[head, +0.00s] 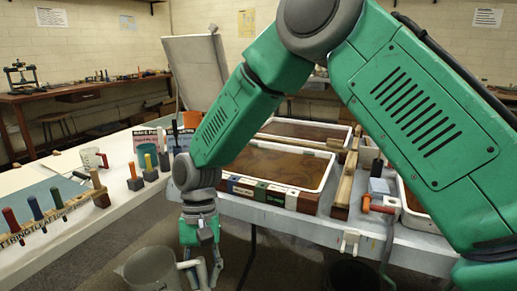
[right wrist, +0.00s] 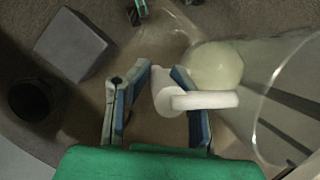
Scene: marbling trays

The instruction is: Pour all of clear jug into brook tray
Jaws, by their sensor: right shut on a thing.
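My right gripper (head: 203,272) hangs low in front of the table with the trays. It is shut on the white handle of the clear jug (head: 148,268). In the right wrist view the two blue-padded fingers (right wrist: 160,85) stand on either side of the handle (right wrist: 205,100), and the see-through jug body (right wrist: 262,85) lies to the right. A pale yellowish disc shows in the jug; I cannot tell whether it is liquid or the base. A brown-filled tray (head: 325,180) sits on the table above and right of the jug. I cannot read which tray is brook.
A second brown-filled tray (head: 346,130) lies behind, and another (head: 402,200) is partly hidden by my right arm. A wooden bar (head: 345,185) separates trays. The left white table (head: 130,215) holds upright coloured-handled tools and a red-handled jug (head: 90,157). A grey box (right wrist: 73,45) shows below.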

